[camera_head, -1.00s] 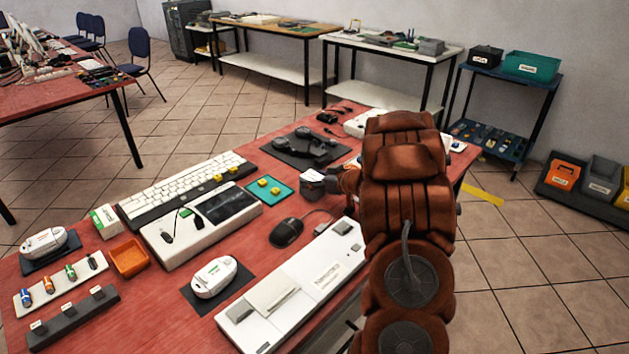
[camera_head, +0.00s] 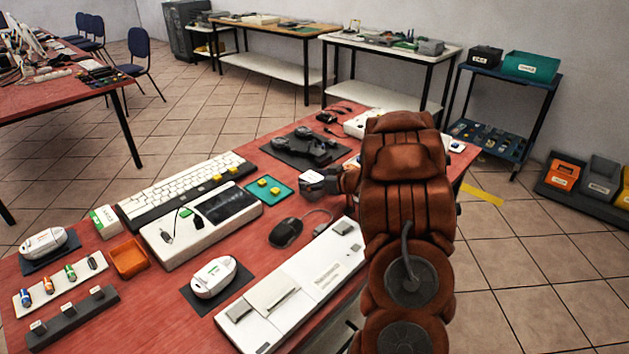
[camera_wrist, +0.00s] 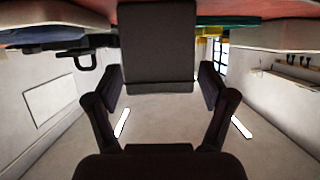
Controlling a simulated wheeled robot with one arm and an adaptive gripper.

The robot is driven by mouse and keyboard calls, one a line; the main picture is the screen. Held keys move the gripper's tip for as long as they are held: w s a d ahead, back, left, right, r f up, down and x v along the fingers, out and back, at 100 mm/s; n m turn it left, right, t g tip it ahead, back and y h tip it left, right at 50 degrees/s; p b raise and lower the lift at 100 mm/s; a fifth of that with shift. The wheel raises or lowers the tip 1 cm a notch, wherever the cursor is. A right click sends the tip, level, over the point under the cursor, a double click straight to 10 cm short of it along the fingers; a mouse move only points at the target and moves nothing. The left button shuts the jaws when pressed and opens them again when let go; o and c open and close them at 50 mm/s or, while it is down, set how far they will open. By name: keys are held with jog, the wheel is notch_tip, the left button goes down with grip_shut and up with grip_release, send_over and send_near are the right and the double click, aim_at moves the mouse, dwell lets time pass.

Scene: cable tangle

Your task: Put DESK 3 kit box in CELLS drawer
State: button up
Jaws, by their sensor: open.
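A small dark box with a white label on top (camera_head: 311,177) stands on the red table; its lettering is too small to read, so I cannot confirm it is the DESK 3 kit box. My gripper (camera_head: 319,185) is at this box, reaching in from the right with dark fingers beside it. In the wrist view, which appears upside down, the dark box (camera_wrist: 157,45) fills the top middle. The open fingers of my gripper (camera_wrist: 162,88) stand on either side of it, with gaps showing. I cannot make out a CELLS drawer in either view.
Around the box are a teal tray with yellow blocks (camera_head: 269,190), a black mouse (camera_head: 286,232), a dark mat (camera_head: 288,150) with black gear, and a long white unit (camera_head: 318,275). A blue rack (camera_head: 490,138) and floor bins (camera_head: 602,178) stand at right.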

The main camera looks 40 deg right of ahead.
jog(key=v, duration=1.2)
